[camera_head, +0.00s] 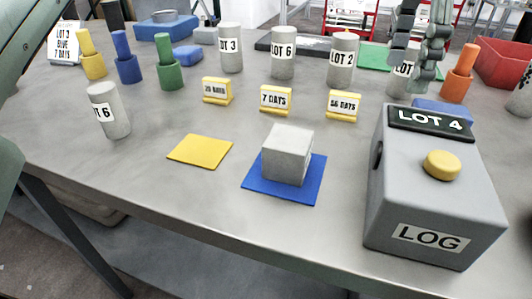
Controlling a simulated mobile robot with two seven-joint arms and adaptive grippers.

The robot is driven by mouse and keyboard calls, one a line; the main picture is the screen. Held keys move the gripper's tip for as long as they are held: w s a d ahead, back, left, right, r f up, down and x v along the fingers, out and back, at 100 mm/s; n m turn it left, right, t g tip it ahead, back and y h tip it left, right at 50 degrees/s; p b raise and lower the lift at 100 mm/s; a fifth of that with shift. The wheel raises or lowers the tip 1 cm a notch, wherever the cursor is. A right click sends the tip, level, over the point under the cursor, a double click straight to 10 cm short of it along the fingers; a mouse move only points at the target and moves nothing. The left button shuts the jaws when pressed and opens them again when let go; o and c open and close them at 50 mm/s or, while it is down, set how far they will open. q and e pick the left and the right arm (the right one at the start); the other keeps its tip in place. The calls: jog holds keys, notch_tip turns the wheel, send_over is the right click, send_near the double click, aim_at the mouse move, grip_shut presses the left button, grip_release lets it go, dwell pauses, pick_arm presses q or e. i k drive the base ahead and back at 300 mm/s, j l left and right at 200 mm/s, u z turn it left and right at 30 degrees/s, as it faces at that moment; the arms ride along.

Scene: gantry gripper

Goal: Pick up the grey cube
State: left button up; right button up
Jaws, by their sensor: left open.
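The grey cube (287,155) sits on a blue square mat (255,185) near the front edge of the table, slightly turned. My left gripper (412,62) hangs down from the top edge at the back right, with its fingers apart. It is well away from the cube, in front of or around a grey cylinder (400,84) whose label it partly hides; I cannot tell whether it touches it. My right gripper is not in view.
A grey LOG box (395,205) with a yellow button stands right of the cube. A flat yellow square (200,151) lies left of it. Yellow day signs (276,100), labelled cylinders (283,52) and coloured pegs (168,68) stand behind.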

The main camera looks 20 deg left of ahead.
aim_at(287, 152)
jog(key=k+j+z, duration=0.15)
jog(key=j, duration=0.2)
jog(key=k+j+z, duration=0.15)
jog(key=j, duration=0.2)
jog(key=k+j+z, duration=0.15)
jog(key=k+j, duration=0.1)
jog(key=j, duration=0.1)
